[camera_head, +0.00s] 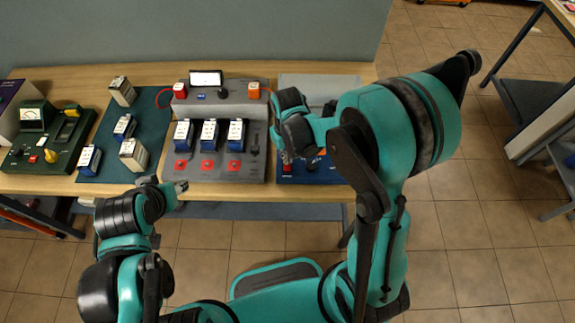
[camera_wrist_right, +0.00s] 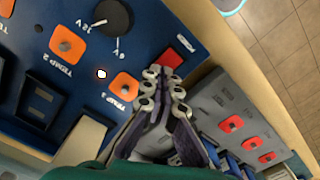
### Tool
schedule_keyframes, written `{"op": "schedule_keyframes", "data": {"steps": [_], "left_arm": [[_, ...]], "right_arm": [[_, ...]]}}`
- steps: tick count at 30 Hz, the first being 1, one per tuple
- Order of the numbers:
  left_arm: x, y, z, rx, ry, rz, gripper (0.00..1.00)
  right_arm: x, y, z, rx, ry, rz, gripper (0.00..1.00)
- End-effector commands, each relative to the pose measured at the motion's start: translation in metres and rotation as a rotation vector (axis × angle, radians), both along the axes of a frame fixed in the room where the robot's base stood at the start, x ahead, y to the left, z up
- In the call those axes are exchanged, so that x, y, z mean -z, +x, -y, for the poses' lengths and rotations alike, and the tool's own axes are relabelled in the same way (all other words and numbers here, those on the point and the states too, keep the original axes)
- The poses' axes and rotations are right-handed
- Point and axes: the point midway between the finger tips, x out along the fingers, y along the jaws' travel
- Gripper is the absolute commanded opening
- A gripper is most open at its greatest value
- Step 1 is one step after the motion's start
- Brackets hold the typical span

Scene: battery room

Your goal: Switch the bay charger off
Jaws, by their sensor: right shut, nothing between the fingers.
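A blue panel (camera_head: 318,176) lies at the right of the bench, partly hidden under my right arm. In the right wrist view the blue panel (camera_wrist_right: 60,18) carries a black knob (camera_wrist_right: 112,18) marked 6V and 12V, orange TEMP pads (camera_wrist_right: 67,43) and a red square (camera_wrist_right: 174,60). A grey bay unit (camera_head: 262,110) stands left of it, with batteries (camera_head: 209,133) in its slots. My right gripper (camera_wrist_right: 164,78) is shut and empty, its fingertips close to the red square; contact is unclear. My left gripper (camera_head: 181,186) is at the bench's front edge; its jaw state is unclear.
A dark green mat (camera_head: 107,150) with loose batteries and a green tester (camera_head: 48,140) are at the left. A small white screen (camera_head: 206,77) stands behind the grey unit. Another table (camera_head: 558,18) is at the far right. Tiled floor is clear between.

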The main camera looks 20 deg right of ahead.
Motion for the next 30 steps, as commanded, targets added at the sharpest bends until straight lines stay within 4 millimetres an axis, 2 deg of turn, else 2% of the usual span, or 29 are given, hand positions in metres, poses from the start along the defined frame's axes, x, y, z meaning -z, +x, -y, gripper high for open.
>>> {"op": "schedule_keyframes", "data": {"steps": [14,30], "left_arm": [[0.004,0.0,0.0,0.0,0.0,0.0,0.4],[-0.028,0.0,0.0,0.0,0.0,0.0,0.4]], "right_arm": [[0.004,0.0,0.0,0.0,0.0,0.0,0.0],[-0.039,0.0,0.0,0.0,0.0,0.0,0.0]]}}
